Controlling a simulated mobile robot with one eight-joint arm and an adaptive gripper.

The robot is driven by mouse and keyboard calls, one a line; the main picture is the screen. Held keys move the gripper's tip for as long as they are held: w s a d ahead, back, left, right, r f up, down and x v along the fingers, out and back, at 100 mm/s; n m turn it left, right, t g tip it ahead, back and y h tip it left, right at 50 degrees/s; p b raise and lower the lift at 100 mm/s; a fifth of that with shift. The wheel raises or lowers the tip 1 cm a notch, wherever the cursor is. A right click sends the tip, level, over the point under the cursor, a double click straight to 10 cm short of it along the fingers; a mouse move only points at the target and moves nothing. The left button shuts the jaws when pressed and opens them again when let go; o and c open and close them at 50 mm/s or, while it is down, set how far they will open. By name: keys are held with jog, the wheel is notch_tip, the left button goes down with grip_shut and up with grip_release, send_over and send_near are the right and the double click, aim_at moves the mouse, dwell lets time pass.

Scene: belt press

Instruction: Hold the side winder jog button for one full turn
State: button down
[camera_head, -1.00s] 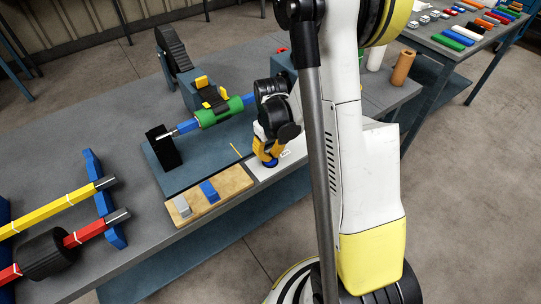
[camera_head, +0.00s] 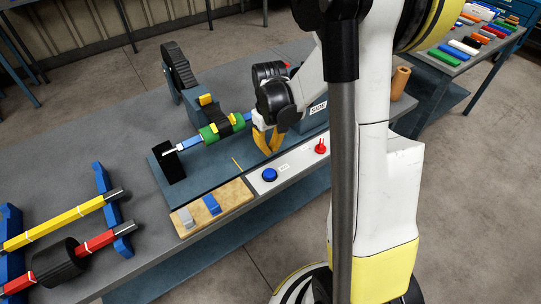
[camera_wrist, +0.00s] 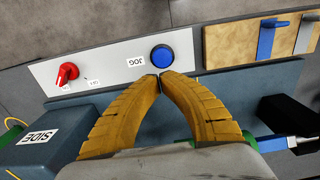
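The blue jog button (camera_head: 269,174) sits on a pale panel (camera_head: 296,164), next to a JOG label. It also shows in the wrist view (camera_wrist: 162,57), just beyond my fingertips. My gripper (camera_head: 268,151) has its yellow fingertips together with nothing between them. In the wrist view the fingertips (camera_wrist: 160,79) are close to the button but look apart from it. The side winder's green roller (camera_head: 222,130) lies on a blue shaft, with a black and yellow piece on it. A box marked SIDE (camera_wrist: 43,136) stands beside the panel.
A red knob (camera_head: 320,147) is on the same panel. A wooden board (camera_head: 236,196) with a grey and a blue switch lies left of it. Racks with yellow (camera_head: 60,220) and red shafts stand at the left. A brown cylinder (camera_head: 400,82) stands at the right.

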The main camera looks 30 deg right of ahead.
jog(key=shift+r+p, duration=0.3)
jog(key=shift+r, duration=1.15)
dwell(0.7)
jog(key=s+a+r+t+b, duration=0.1)
jog(key=s+a+r+t, duration=0.6)
jog(key=s+a+r, duration=0.5)
notch_tip(320, 180, up, 2)
jog(key=shift+s+a+r, duration=0.1)
jog(key=shift+s+a, duration=0.25)
jog(key=shift+a, duration=0.35)
